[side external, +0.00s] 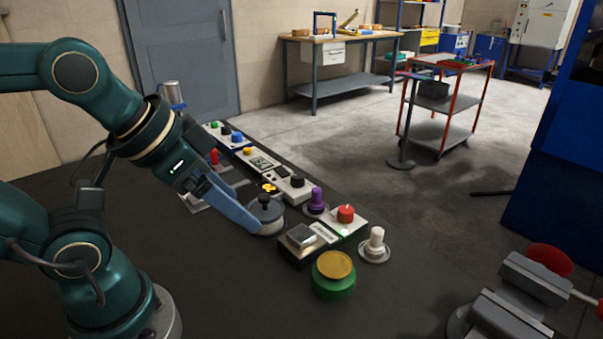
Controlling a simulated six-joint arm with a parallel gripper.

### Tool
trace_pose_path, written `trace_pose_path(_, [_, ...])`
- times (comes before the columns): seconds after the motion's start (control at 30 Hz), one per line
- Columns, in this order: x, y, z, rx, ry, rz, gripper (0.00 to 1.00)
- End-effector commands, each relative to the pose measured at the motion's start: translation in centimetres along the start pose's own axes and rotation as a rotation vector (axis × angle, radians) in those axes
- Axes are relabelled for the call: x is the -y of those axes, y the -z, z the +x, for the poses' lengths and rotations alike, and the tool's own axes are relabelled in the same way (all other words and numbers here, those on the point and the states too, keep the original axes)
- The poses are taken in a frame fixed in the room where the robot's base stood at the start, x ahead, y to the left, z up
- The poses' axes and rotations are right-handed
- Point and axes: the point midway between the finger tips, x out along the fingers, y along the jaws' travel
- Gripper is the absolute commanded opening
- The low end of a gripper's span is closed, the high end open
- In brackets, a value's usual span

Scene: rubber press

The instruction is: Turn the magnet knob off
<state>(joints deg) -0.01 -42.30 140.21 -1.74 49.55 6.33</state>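I cannot tell for sure which control is the magnet knob. A round grey base with a black knob (265,206) on top stands in the middle of the dark table. My gripper (252,222) reaches down to its left side; the long blue-grey fingers overlap its edge in the picture. I cannot tell whether they touch it, or how far apart they are. Other knobs stand nearby: a black knob (297,181) on a white box, a purple knob (316,199), a red knob (345,213) on a white box and a white knob (376,240).
A green button with a yellow top (333,267) and a dark box with a metal block (301,236) stand in front. A red upright part (214,157) and more control boxes (258,161) lie behind. A grey vise (510,300) is at front right.

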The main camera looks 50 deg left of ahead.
Motion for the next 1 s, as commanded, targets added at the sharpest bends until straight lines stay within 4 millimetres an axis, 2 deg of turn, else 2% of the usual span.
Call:
trace_pose_path(0.03, [-0.1,1.5,-0.2,-0.020,-0.009,0.024,0.73])
trace_pose_path(0.27, [0.1,7.7,0.8,-0.057,-0.041,0.104,0.73])
trace_pose_path(0.47, [1.2,12.9,4.4,-0.049,-0.064,0.143,0.73])
trace_pose_path(0.6, [2.3,15.4,8.1,-0.025,-0.079,0.151,0.73])
trace_pose_path(0.8, [4.2,16.6,14.6,0.039,-0.100,0.127,0.73])
trace_pose_path(1.0, [5.4,14.9,19.5,0.127,-0.120,0.075,0.73])
